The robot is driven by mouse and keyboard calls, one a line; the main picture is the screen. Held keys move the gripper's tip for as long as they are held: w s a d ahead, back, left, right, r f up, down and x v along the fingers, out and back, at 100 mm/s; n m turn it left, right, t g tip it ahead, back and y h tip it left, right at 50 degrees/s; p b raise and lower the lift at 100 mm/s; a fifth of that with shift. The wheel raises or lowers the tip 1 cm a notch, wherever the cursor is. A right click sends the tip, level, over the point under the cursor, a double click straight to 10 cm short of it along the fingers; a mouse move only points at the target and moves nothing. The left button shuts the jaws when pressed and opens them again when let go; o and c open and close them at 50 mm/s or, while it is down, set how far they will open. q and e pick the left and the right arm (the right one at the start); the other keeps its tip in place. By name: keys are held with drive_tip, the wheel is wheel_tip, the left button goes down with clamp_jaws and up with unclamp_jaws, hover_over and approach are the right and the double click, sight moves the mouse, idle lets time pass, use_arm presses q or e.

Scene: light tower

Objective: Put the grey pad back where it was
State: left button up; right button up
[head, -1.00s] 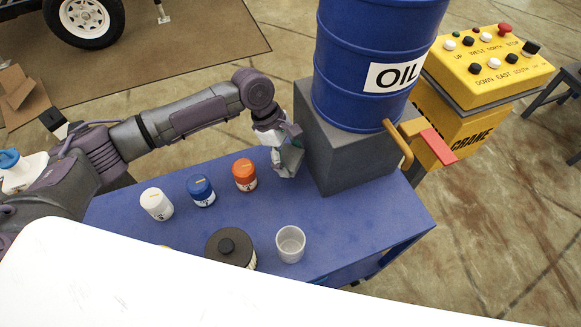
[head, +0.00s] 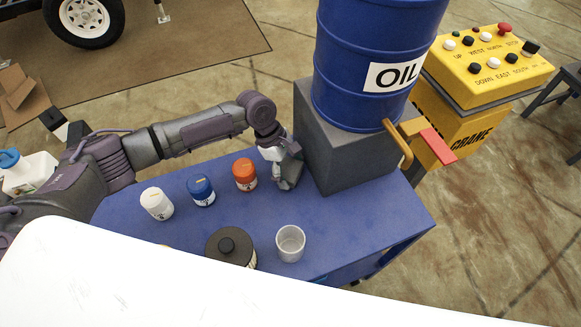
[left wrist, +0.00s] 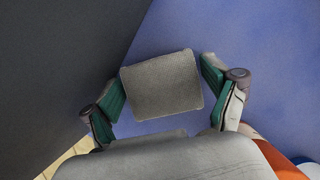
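The grey pad (left wrist: 162,85) is a small, roughly square block with a woven-looking top. In the head view my left gripper (head: 287,174) is low over the blue tabletop, left of the dark grey block and beside the orange-lidded jar. The pad is hard to separate from the fingers there, and whether it touches the table is unclear. My right gripper is not in view.
The dark grey block (head: 345,158) bears a blue oil drum (head: 375,55). The table's right front is clear.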

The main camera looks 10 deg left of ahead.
use_arm(q)
drive_tip(key=v, duration=1.2)
drive_tip(key=shift+r, duration=0.15)
idle(0.3)
